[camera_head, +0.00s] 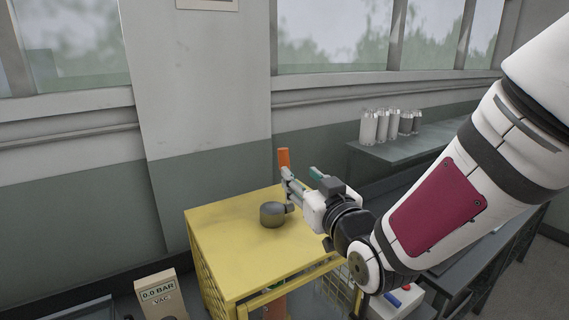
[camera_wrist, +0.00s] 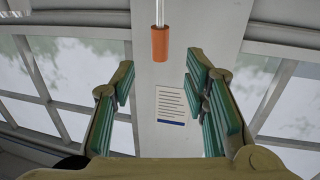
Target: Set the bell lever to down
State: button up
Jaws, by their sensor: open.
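The bell lever's orange handle (camera_head: 284,158) stands nearly upright above the yellow cabinet (camera_head: 232,245) in the head view. In the wrist view the orange handle (camera_wrist: 160,43) sits on a thin pale rod that runs to the top edge. My gripper (camera_head: 302,177) is just right of and below the handle in the head view. In the wrist view my gripper (camera_wrist: 161,78) has its teal-padded fingers spread and empty. The handle lines up with the gap, at or beyond the fingertips; I see no contact. The lever's base is hidden or too small to tell.
A dark grey rounded pot-like part (camera_head: 272,214) is on the yellow top, close to my wrist. A grey bench (camera_head: 400,150) with several cans (camera_head: 368,128) stands at right. A vacuum gauge box (camera_head: 160,295) is at lower left. A notice (camera_wrist: 171,105) hangs on the wall.

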aim_at(286, 160)
jog(key=p+x, duration=0.1)
jog(key=x, duration=1)
grip_shut()
